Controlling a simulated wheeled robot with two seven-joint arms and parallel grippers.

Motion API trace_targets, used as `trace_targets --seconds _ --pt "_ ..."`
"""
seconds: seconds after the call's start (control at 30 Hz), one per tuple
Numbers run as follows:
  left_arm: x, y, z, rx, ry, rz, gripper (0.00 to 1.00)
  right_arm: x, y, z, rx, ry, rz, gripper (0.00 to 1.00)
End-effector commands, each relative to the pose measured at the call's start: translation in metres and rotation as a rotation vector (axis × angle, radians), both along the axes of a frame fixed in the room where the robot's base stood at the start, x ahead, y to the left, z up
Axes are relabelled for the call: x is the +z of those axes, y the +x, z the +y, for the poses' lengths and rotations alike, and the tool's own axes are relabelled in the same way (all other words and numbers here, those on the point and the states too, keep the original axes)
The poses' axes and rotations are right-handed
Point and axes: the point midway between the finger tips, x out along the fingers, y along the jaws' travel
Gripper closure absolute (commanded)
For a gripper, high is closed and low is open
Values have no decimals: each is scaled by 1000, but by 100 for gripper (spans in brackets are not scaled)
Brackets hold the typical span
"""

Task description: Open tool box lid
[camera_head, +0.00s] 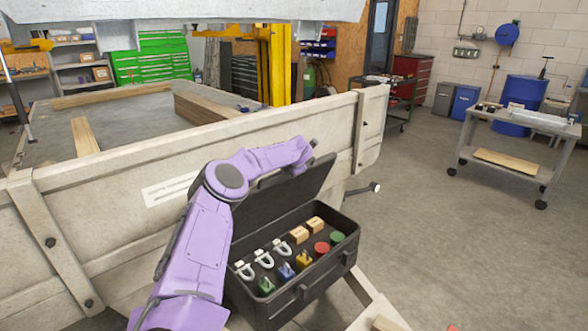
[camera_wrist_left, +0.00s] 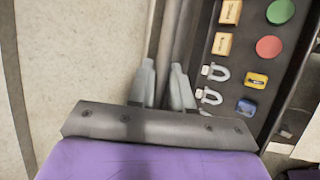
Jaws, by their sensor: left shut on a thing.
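The black tool box (camera_head: 310,291) stands in front of the trailer side with its lid (camera_head: 313,187) raised, leaning back toward the trailer boards. The inside is exposed. My left arm comes in from the left and bends over the box to the lid; its fingers are not clearly visible in the head view. In the left wrist view my left gripper (camera_wrist_left: 163,84) has its two grey fingers closed on the thin edge of the lid (camera_wrist_left: 172,45), beside the open box with its contents to the right. My right gripper is in neither view.
The box holds shackles (camera_head: 264,258), wooden blocks (camera_head: 299,234), and coloured pieces including a red disc (camera_head: 322,248) and green disc (camera_head: 337,237). The pale trailer side (camera_head: 110,215) stands close behind the box. Open floor lies right, with a grey cart (camera_head: 515,145) beyond.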

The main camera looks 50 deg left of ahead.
Motion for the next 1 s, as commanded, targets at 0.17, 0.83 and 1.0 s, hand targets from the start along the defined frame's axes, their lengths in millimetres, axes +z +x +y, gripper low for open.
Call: trace_targets --seconds 0.17,0.83,1.0 --pt "-1 0 0 2 -1 2 71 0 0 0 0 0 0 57" --pt "30 -13 -30 -3 -4 -4 60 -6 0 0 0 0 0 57" --pt "53 -25 -52 -1 -3 -5 60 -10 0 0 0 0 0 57"
